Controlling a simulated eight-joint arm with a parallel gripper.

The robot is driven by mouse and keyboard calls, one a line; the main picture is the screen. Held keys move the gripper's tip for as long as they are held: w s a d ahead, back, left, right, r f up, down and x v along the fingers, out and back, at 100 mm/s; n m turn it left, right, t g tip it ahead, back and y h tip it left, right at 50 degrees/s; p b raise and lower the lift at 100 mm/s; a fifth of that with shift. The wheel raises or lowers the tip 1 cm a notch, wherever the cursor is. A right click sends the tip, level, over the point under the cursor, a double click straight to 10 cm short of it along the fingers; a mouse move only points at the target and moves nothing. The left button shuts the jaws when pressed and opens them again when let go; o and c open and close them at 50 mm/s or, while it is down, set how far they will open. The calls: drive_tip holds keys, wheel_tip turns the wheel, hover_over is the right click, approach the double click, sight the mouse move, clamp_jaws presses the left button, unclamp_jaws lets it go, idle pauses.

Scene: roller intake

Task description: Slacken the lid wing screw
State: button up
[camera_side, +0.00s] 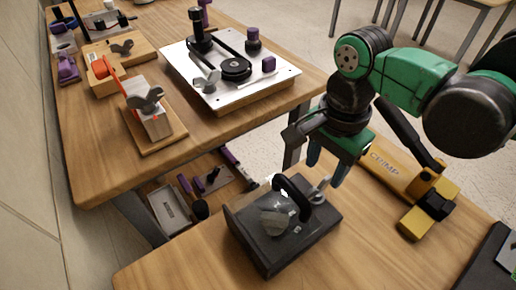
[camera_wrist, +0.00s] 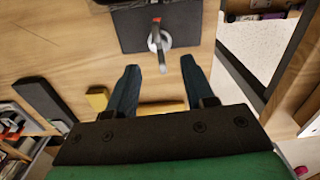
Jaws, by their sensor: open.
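A dark box (camera_side: 285,238) with a black arched handle (camera_side: 292,196) and a small clear window sits on the near table. A silver wing screw (camera_side: 319,188) stands at its back right edge. In the wrist view the dark box (camera_wrist: 188,25) is at the top, with the silver screw (camera_wrist: 158,41) near its lower edge. My gripper (camera_side: 328,166) points down, a little above and beside the wing screw, apart from it.
The far table holds a metal plate (camera_side: 235,95) with pulleys and a belt, and wooden blocks (camera_side: 155,122) with other wing screws. A grey tray (camera_side: 170,208) sits on a low shelf.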

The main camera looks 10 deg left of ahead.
sight(320, 184)
wheel_tip(320, 184, down, 5)
drive_tip(key=shift+f, duration=0.1)
clamp_jaws()
